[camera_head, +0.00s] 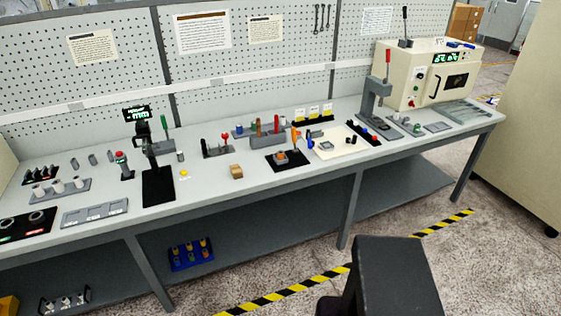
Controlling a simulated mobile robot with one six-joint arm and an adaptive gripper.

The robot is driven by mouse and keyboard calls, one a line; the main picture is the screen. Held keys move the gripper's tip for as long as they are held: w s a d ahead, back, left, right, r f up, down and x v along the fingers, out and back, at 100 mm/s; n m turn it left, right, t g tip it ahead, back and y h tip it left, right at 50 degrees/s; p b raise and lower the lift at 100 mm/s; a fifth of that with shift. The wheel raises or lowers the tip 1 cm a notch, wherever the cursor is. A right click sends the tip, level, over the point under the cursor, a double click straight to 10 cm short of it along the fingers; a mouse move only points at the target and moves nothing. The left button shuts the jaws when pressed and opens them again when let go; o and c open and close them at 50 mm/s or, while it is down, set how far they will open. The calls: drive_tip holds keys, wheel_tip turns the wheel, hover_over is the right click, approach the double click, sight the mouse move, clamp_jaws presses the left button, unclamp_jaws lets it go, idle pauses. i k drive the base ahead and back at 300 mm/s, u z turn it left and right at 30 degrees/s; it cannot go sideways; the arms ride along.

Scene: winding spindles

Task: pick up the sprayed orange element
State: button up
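On the workbench, a small orange piece (281,156) sits in a grey block on a black pad (290,163). A taller upright orange piece (295,138) stands just behind it, at the pad's back right. Both are small, and I cannot tell which one is the sprayed element. My gripper is not in view.
The long grey workbench (222,183) carries several fixtures, including a display stand (158,185), a small brown block (236,171), a white tray (338,147), a lever press (376,100) and a cream machine (428,75). A black block-shaped thing (395,270) stands in the foreground.

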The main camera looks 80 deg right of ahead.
sight(280, 153)
drive_tip(key=u, duration=0.1)
drive_tip(key=k, duration=1.55)
drive_tip(key=z, duration=2.35)
drive_tip(key=i, duration=0.55)
drive_tip(key=u, duration=0.25)
